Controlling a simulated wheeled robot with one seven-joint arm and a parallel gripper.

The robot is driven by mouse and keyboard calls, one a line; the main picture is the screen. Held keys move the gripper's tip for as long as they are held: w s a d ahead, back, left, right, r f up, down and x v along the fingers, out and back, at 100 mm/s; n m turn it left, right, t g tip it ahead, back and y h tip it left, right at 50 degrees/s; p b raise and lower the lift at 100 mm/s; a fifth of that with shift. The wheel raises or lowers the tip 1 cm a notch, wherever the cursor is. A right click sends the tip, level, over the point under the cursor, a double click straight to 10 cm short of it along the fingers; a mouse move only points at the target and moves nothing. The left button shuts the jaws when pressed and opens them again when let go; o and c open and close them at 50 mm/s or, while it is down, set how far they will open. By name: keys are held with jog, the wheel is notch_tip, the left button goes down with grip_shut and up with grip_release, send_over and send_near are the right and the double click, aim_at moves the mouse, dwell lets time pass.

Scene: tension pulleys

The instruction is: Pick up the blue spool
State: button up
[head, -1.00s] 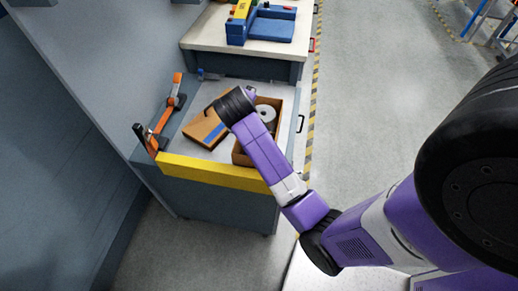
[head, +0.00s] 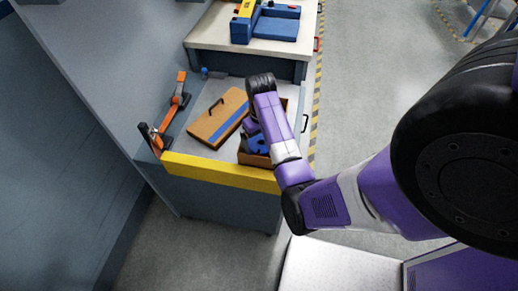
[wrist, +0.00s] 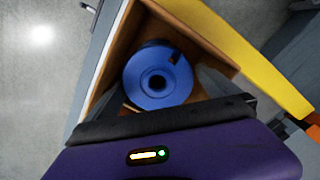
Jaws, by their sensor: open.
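The blue spool (wrist: 178,84) lies flat inside an open brown box (wrist: 208,36) in the wrist view, its round centre hub facing up. A small part of the spool (head: 258,147) shows in the head view beside my arm. My gripper (wrist: 157,94) is open above the box, with its grey fingers to either side of the spool. I cannot tell whether the fingers touch it. In the head view my arm covers much of the box (head: 252,159).
A brown lid (head: 208,124) with a blue stripe and black handle lies left of the box. Orange-and-black tools (head: 174,104) stand at the bench's left edge. A yellow rail (head: 222,172) runs along the front. A blue device (head: 272,27) sits on the farther table.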

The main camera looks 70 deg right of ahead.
notch_tip(320, 180, down, 6)
jog(key=shift+s+r+p, duration=0.1)
jog(key=shift+s+p, duration=0.05)
jog(key=shift+p, duration=0.15)
jog(key=shift+c, duration=0.4)
